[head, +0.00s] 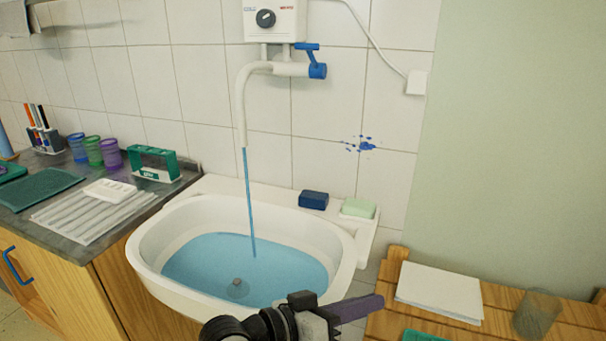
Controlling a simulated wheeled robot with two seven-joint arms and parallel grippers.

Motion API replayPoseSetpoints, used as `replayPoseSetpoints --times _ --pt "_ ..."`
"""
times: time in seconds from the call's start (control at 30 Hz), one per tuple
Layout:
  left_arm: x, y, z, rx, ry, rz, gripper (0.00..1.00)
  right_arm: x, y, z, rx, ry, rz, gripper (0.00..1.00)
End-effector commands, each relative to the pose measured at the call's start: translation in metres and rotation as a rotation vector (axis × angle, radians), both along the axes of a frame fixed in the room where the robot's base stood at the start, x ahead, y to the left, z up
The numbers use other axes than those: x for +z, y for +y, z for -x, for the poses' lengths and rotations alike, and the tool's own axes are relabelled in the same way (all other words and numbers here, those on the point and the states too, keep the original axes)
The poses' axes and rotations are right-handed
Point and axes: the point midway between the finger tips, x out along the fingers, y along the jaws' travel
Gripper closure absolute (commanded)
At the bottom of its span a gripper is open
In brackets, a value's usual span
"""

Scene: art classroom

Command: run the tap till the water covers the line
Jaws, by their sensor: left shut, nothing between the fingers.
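The white tap (256,72) comes out under a wall-mounted heater box, with a blue lever (312,57) at its right end. A thin blue stream of water (248,190) runs from its spout into the white basin (145,262). Blue water (212,262) covers the bottom of the basin, with bare white wall above it. A small round grey fitting (237,290) shows through the water near the front. I cannot make out a line on the basin wall. My left gripper (362,308) is shut and empty in front of the basin's front right rim. My right gripper is out of view.
A blue sponge (313,200) and a green soap block (358,208) lie on the basin's back ledge. At left, a counter (70,241) holds cups, a green rack and a striped cloth. At right, a wooden slatted surface (499,298) holds paper and a glass.

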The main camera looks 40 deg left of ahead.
Motion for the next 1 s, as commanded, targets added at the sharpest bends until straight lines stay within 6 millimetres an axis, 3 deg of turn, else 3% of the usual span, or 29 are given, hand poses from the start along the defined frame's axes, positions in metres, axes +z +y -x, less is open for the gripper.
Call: replayPoseSetpoints --times 0.13,0.2,0.3,0.4,0.5,0.6,0.77,1.0 --pt "0.096 0.036 -0.047 0.082 -0.237 0.325 1.0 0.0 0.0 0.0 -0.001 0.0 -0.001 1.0" --pt "0.146 0.07 -0.063 0.139 -0.357 0.516 1.0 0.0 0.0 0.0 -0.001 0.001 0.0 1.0" --pt "0.201 0.125 -0.074 0.223 -0.496 0.757 1.0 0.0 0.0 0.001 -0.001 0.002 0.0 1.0" --pt "0.234 0.174 -0.077 0.295 -0.595 0.939 1.0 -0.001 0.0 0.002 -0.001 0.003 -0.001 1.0" --pt "0.25 0.207 -0.077 0.348 -0.656 1.054 1.0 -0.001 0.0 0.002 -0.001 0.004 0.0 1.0" --pt "0.258 0.224 -0.077 0.372 -0.685 1.11 1.0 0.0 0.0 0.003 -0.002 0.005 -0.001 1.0" --pt "0.271 0.23 -0.088 0.378 -0.693 1.123 1.0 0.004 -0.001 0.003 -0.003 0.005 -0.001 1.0" --pt "0.303 0.239 -0.125 0.378 -0.693 1.12 1.0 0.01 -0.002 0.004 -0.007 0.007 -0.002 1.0"
